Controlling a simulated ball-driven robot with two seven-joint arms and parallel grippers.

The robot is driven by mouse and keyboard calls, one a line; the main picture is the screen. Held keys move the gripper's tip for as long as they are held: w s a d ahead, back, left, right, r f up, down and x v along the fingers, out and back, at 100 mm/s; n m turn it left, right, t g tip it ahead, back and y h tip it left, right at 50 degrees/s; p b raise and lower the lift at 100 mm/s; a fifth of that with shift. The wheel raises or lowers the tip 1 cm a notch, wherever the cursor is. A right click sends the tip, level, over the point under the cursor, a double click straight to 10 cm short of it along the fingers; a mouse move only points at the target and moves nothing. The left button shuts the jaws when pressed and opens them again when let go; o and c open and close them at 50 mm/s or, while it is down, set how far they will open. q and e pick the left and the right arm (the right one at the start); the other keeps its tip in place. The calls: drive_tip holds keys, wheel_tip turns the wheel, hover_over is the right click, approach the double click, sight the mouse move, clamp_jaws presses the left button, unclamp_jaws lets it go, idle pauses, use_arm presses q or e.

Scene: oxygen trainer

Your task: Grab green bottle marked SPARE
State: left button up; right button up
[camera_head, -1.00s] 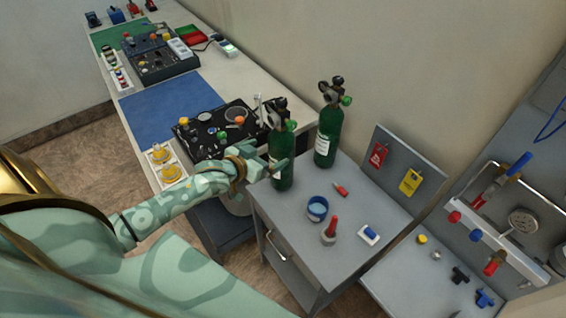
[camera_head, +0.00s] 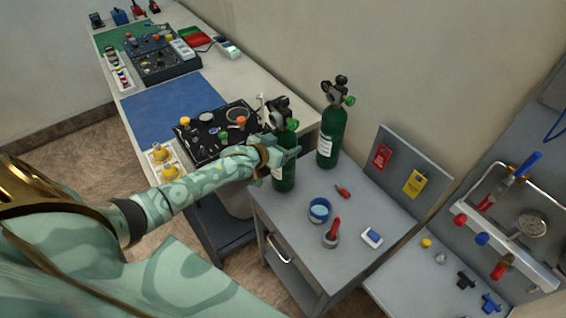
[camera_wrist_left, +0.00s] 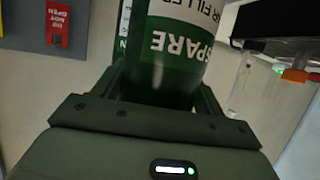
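The green bottle marked SPARE (camera_head: 284,180) stands upright on the grey cabinet top, with a black valve and green knob. In the left wrist view its SPARE label (camera_wrist_left: 180,45) reads upside down and the bottle fills the space between the fingers. My left gripper (camera_head: 284,156) is at the bottle's upper body, with a finger on either side. The fingers look close to its sides, but I cannot tell whether they press on it. A second green bottle (camera_head: 331,140) stands behind to the right. My right gripper is out of view.
On the grey cabinet top (camera_head: 300,245) are a blue cup (camera_head: 319,210), a red-handled item (camera_head: 332,234) and a small blue-white block (camera_head: 372,238). An upright panel with red (camera_head: 382,156) and yellow tags stands behind. A black tray of parts (camera_head: 208,150) lies left of the bottle.

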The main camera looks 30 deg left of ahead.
use_arm(q)
drive_tip(key=c, duration=1)
drive_tip(key=shift+w+r, duration=0.15)
drive_tip(key=shift+r, duration=0.1)
drive_tip(key=c, duration=0.3)
drive_tip(key=shift+f, duration=0.1)
